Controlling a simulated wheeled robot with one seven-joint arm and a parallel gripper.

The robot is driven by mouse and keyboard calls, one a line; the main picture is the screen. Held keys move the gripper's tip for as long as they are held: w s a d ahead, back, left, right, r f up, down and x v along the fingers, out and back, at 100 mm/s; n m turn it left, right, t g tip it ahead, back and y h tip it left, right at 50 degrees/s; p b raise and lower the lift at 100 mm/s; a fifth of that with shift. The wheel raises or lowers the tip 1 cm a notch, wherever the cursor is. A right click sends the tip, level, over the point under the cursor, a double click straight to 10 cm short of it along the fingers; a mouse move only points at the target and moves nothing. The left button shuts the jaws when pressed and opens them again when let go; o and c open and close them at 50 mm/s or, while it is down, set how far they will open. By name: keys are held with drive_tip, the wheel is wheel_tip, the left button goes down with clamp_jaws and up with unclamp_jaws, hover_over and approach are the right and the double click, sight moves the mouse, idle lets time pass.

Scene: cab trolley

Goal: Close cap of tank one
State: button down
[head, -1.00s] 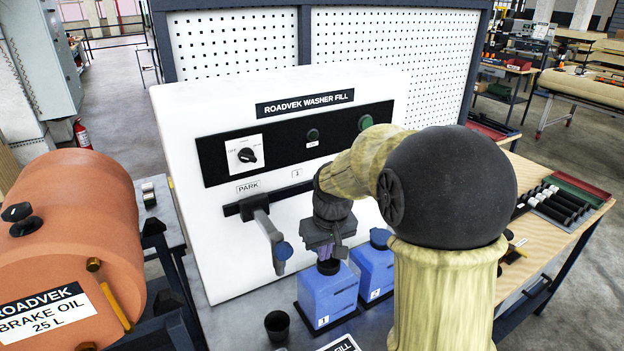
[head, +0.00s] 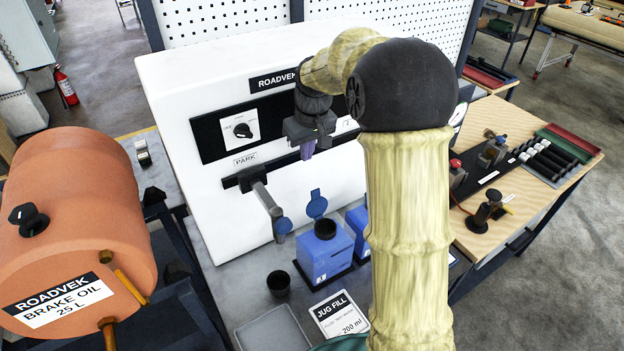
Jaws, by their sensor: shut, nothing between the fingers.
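Tank one (head: 330,262) is a blue block-shaped tank on the bench in front of the white washer-fill panel. Its black round neck (head: 325,229) is uncovered. Its blue cap (head: 316,204) stands up, tilted back behind the neck on the panel side. My gripper (head: 308,151) points down, shut and empty, in the air above the cap and apart from it. A second blue tank (head: 357,220) is to the right, largely hidden behind my arm, so its cap is unclear.
A dark cup (head: 278,284), a grey tray (head: 272,330) and a jug-fill card (head: 341,316) lie in front.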

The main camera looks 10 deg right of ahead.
sight(316, 203)
wheel_tip(316, 203, down, 8)
drive_tip(key=s+p, duration=0.2)
drive_tip(key=p, duration=0.3)
drive_tip(key=shift+d, duration=0.4)
drive_tip(key=shift+s+d+f+b, duration=0.1)
drive_tip(key=shift+s+f+b, duration=0.1)
drive_tip(key=shift+b, duration=0.35)
